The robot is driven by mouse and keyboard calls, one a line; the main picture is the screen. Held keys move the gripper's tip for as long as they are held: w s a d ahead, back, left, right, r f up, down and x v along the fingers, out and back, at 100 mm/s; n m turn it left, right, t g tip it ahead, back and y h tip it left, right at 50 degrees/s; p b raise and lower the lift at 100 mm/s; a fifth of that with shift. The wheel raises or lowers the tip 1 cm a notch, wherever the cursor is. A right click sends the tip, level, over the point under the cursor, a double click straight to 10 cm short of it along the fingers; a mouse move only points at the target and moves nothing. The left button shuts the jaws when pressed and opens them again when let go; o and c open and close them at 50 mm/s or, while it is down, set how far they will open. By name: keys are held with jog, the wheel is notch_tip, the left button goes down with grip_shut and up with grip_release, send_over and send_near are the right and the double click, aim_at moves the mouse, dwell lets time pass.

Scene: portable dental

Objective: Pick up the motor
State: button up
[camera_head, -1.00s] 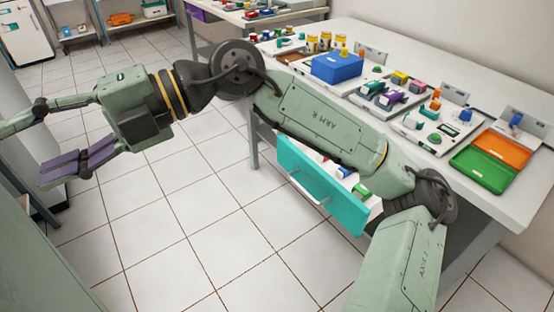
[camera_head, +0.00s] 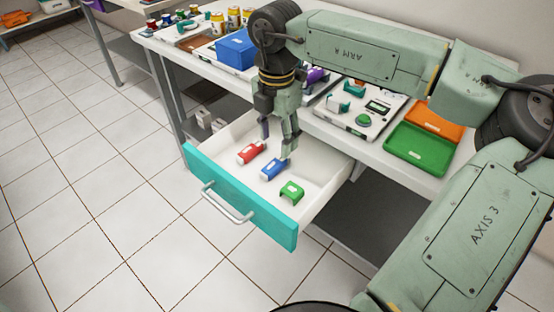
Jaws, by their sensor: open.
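My gripper (camera_head: 276,147) points down over the open drawer (camera_head: 232,196), its fingers apart with nothing between them. Three small parts lie in the drawer: a red one (camera_head: 250,152), a blue one (camera_head: 274,169) and a green one (camera_head: 291,193). Each has a pale mark on top. The fingertips are just behind the blue part and to the right of the red one; whether they touch either I cannot tell. I cannot tell which part is the motor. My wrist hides some of the table top behind it.
The white table (camera_head: 385,160) stands above the drawer. The tiled floor (camera_head: 100,190) to the left is clear.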

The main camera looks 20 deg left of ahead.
aim_at(275, 163)
notch_tip(275, 163, down, 3)
jog(key=shift+s+f, duration=0.1)
jog(key=shift+w+a+f+p, duration=0.15)
jog(key=shift+f+p, duration=0.25)
jog(key=shift+f, duration=0.9)
jog(key=shift+w+a+f+p, duration=0.15)
jog(key=shift+f+p, duration=0.2)
jog(key=shift+f, duration=0.95)
jog(key=shift+s, duration=0.1)
jog(key=shift+c, duration=0.5)
grip_shut()
